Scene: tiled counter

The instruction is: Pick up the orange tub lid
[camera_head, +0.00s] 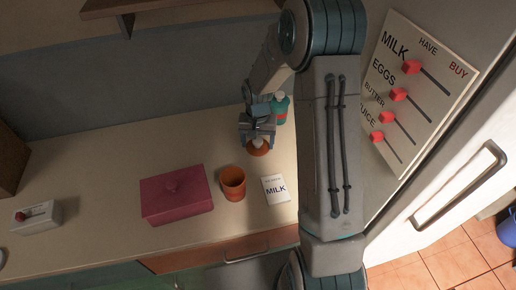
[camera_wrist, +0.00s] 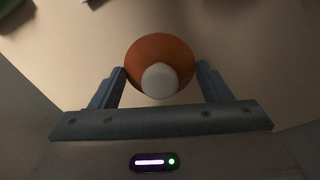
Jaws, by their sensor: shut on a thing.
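The orange tub lid (camera_wrist: 160,50) is a round orange disc with a pale knob in its middle. In the wrist view it sits between my gripper's (camera_wrist: 162,82) two fingers, which are shut on its sides. In the head view the lid (camera_head: 258,151) shows just under my gripper (camera_head: 257,140), toward the back of the counter. I cannot tell whether the lid touches the counter. An orange tub (camera_head: 232,183), open at the top, stands on the counter in front and to the left of the lid.
A pink lidded box (camera_head: 176,196) stands left of the tub. A white MILK card (camera_head: 275,189) lies right of it. A green bottle (camera_head: 281,108) stands close behind my gripper. A grey box with a red knob (camera_head: 36,217) is far left.

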